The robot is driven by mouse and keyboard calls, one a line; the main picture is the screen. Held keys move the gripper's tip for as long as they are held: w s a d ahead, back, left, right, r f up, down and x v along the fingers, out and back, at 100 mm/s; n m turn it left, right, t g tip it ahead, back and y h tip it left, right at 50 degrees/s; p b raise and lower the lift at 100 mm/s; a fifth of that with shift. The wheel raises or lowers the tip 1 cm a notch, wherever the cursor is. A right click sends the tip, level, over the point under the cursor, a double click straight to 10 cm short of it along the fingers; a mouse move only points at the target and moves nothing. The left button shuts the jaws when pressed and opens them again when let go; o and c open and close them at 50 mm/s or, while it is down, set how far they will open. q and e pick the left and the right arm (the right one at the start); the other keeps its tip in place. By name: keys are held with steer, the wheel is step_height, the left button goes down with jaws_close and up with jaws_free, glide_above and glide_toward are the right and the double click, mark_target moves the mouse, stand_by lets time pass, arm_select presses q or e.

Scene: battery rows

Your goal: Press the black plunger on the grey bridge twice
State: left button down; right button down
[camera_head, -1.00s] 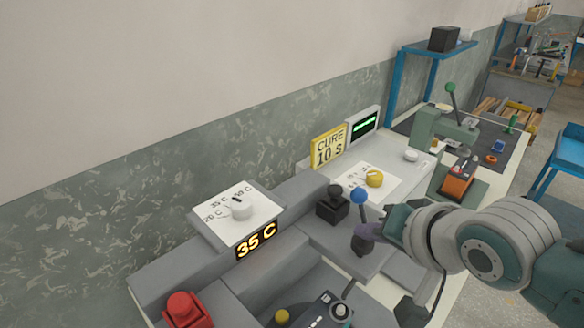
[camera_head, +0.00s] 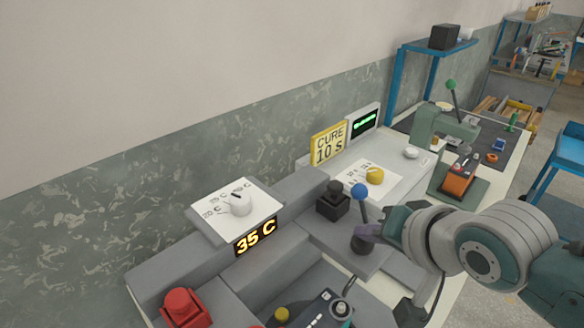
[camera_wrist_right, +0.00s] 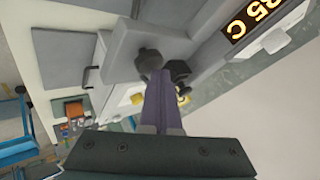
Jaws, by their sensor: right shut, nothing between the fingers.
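The black plunger (camera_head: 335,187) stands upright on its square black base on the grey bridge (camera_head: 308,184), left of the blue-knobbed lever. My right gripper (camera_head: 369,231) is shut and empty, with its purple-grey fingers at the rounded dark foot of the lever, to the right of and nearer than the plunger. I cannot tell whether they touch the foot. In the right wrist view the fingers (camera_wrist_right: 158,78) point at the dark foot, and the black plunger (camera_wrist_right: 180,70) shows just right of the fingertips, partly hidden. My left gripper is out of view.
The blue-knobbed lever (camera_head: 360,190) stands close to the fingers. A yellow knob (camera_head: 375,175), a CURE 10 S sign (camera_head: 329,145), a white dial (camera_head: 238,203) and a 35 C display (camera_head: 255,238) surround the bridge. A red button (camera_head: 184,306) is front left.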

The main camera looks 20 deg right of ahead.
mark_target(365, 248)
steer(key=shift+f, duration=0.4)
steer(key=shift+r, duration=0.1)
stand_by(0.3)
steer(key=shift+r+p, duration=1.35)
steer(key=shift+p, duration=0.05)
step_height(365, 248, up, 5)
steer(key=p, duration=0.5)
